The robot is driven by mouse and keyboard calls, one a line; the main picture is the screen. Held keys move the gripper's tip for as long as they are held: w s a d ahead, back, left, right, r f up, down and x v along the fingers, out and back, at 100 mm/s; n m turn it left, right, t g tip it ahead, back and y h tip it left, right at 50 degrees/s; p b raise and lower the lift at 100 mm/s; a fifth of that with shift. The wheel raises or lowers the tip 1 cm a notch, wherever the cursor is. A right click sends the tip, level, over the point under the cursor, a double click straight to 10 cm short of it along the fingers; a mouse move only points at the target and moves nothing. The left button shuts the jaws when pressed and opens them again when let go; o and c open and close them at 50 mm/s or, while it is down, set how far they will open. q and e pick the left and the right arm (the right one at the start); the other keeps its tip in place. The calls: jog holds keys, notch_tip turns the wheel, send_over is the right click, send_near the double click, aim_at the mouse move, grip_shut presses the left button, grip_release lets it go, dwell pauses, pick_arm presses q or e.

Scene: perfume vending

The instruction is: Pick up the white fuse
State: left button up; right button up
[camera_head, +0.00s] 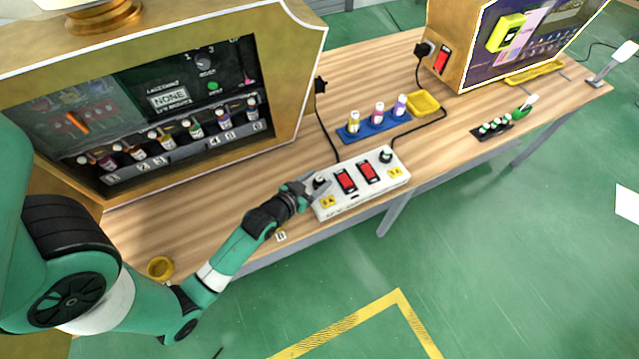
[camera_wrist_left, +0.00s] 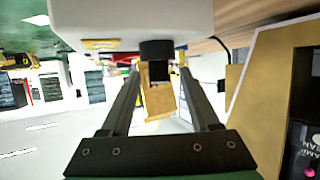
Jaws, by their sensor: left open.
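A white power box (camera_head: 345,200) with two red switches, yellow labels and two black round holders lies near the table's front edge. My left gripper (camera_head: 310,185) is open at the box's left end, by the left black holder (camera_head: 320,181). In the left wrist view, a dark cylinder (camera_wrist_left: 157,50) on the white box (camera_wrist_left: 130,20) shows between the open fingertips (camera_wrist_left: 158,70). I cannot tell whether the fingers touch it. I cannot clearly make out a white fuse; one may be hidden in a holder. My right gripper is not in view.
A gold vending machine (camera_head: 285,110) stands at the left, another (camera_head: 455,60) at the back right. A blue tray (camera_head: 352,133) with bottles, a yellow tray (camera_head: 424,102) and a black rack (camera_head: 480,133) are on the table. A small yellow cup (camera_head: 160,268) stands front left. Black cables run behind the box.

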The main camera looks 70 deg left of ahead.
pick_arm(q)
jog(key=shift+w+a+f, duration=0.25)
jog(key=shift+w+a, duration=0.1)
jog(key=shift+w, duration=0.25)
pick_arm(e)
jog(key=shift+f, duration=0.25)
pick_arm(q)
jog(key=shift+c, duration=0.2)
grip_shut()
jog(key=shift+r, duration=0.1)
